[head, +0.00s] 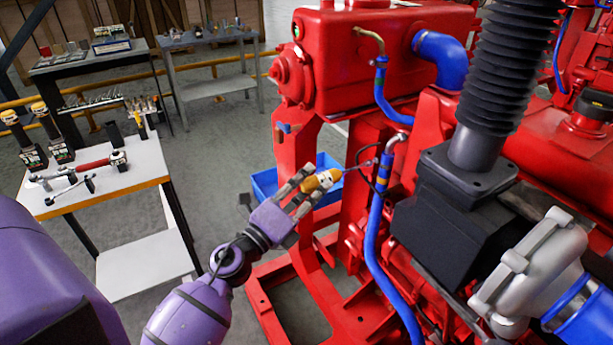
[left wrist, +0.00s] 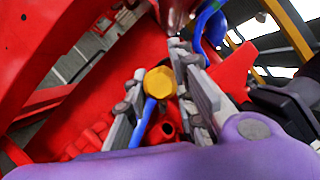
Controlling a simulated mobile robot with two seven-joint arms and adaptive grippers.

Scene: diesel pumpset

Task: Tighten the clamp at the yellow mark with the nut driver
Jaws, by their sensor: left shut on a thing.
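My left gripper (head: 308,184) is shut on the yellow handle of the nut driver (head: 324,180). The driver's thin shaft runs right and slightly up, its tip close to the upper part of the lower blue hose (head: 377,215). A clamp seems to sit there, where the hose meets a metal pipe (head: 396,143); I cannot tell whether the tip touches it. A small yellowish band (head: 381,180) shows on that hose. In the left wrist view, the handle's yellow end (left wrist: 160,82) sits between the grey fingers; the shaft is hidden. My right gripper is not in view.
The red engine (head: 360,60) fills the right side, with a black bellows (head: 505,70) and a second blue hose (head: 384,95). A blue crate (head: 265,183) is behind my left gripper. A tool table (head: 130,178) stands at left; grey floor lies between.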

